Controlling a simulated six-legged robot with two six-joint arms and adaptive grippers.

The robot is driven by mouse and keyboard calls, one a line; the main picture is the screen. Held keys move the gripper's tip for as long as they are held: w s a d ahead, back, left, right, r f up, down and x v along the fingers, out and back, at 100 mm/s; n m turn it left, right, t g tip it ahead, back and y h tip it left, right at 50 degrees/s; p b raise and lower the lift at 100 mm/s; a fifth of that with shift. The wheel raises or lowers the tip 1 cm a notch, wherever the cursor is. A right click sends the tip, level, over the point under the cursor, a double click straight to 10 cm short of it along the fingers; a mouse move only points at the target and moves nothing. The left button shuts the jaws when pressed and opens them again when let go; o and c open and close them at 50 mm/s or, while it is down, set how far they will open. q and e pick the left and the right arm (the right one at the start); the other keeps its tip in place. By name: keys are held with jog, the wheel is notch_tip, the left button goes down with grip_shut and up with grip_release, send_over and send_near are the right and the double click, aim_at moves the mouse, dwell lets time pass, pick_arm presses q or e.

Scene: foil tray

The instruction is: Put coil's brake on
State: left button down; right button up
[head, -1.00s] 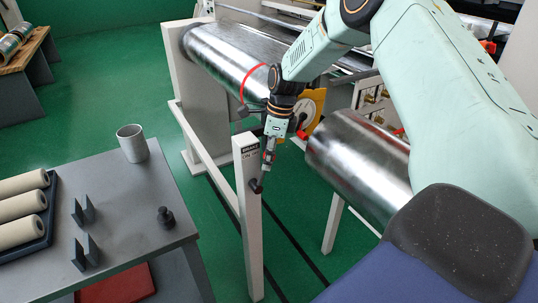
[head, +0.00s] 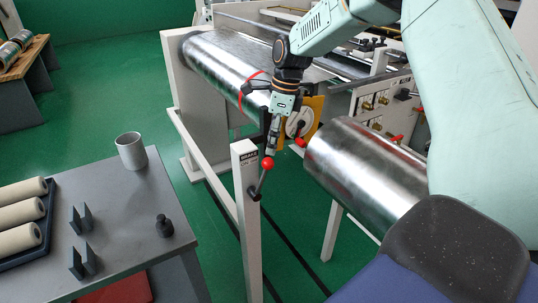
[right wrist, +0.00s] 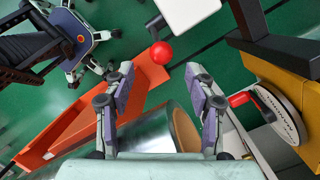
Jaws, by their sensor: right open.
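The brake lever (head: 261,181) is a short dark rod with a red ball knob (head: 267,163), mounted on a white post (head: 247,212) labelled BRAKE. In the head view it tilts up and to the right from its pivot. My right gripper (head: 269,150) is just above the knob. In the right wrist view my right gripper (right wrist: 160,75) is open and empty, and the red knob (right wrist: 161,53) shows beyond its fingertips, between their lines. A shiny metal coil (head: 220,65) with a red band lies behind the post.
A second metal roll (head: 360,165) stands right of the post. A yellow plate (head: 314,112) with a white disc and red handle (right wrist: 241,98) sits behind the gripper. A grey table (head: 120,220) with a metal cup (head: 131,151) is at left. Green floor lies between table and post.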

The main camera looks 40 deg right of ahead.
jog(key=shift+s+d+r, duration=0.1)
jog(key=shift+d+r, duration=0.1)
jog(key=shift+r, duration=0.8)
jog(key=shift+s+d+r, duration=0.1)
jog(key=shift+d+r, duration=0.05)
jog(key=shift+r, duration=0.85)
jog(key=shift+c, duration=0.3)
